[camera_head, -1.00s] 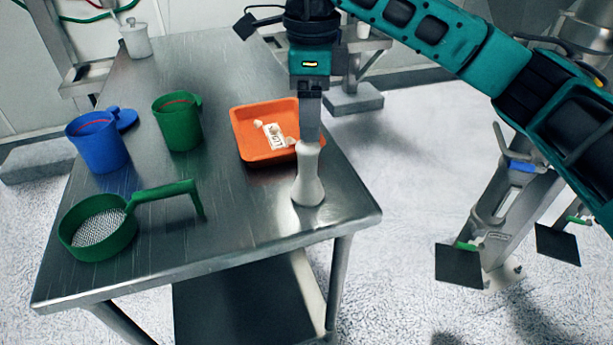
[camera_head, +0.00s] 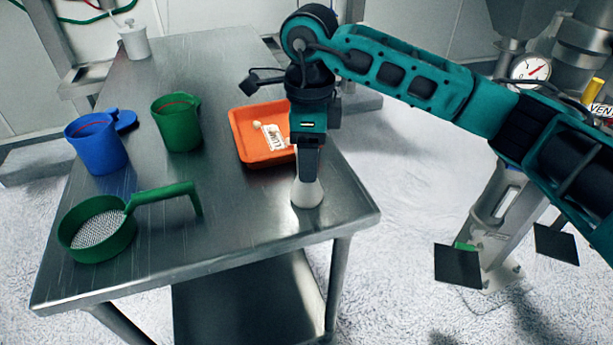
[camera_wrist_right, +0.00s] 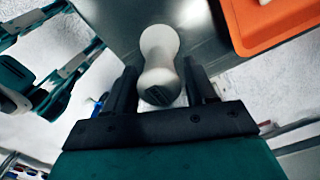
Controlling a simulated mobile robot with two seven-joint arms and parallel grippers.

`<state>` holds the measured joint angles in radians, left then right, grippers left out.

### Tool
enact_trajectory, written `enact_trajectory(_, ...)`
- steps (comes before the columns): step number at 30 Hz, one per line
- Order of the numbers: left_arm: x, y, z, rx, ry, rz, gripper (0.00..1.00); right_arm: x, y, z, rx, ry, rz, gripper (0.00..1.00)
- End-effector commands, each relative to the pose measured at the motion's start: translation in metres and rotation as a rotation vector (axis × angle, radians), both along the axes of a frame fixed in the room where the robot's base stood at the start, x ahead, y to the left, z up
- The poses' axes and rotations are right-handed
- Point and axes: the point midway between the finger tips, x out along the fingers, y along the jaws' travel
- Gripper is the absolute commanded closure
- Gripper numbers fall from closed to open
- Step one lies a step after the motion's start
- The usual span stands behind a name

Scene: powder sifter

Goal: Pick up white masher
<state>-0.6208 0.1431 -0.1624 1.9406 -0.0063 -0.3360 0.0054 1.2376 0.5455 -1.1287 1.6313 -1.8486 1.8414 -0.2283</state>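The white masher (camera_head: 308,193) stands upright near the right front edge of the metal table, and its upper part is hidden behind my right gripper. My right gripper (camera_head: 308,174) points straight down over it. In the right wrist view, the masher (camera_wrist_right: 160,52) shows with its near end between the two dark fingers of my right gripper (camera_wrist_right: 161,84). The fingers are spread on either side of it, with a narrow gap showing at the right finger. My left gripper is not in view.
An orange tray (camera_head: 240,143) with a label and small pieces lies just behind and left of the masher. A green sieve (camera_head: 96,250), a blue cup (camera_head: 98,148) and a green cup (camera_head: 180,128) stand further left. The table (camera_head: 230,215) is bare in front.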

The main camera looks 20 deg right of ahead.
Motion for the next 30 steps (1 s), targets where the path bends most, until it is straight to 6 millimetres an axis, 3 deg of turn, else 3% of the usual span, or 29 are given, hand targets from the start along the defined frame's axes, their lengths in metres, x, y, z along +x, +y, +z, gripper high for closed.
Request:
enact_trajectory(2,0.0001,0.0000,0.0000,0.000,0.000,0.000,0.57,0.0001,-0.0001,0.0002,0.000,0.000,0.000,0.52)
enact_trajectory(17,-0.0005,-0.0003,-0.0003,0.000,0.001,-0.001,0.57,0.0001,0.0000,0.0005,0.000,0.000,-0.001,1.00)
enact_trajectory(30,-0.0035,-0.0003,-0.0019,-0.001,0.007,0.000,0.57,0.0004,0.0001,0.0013,0.002,-0.002,-0.001,1.00)
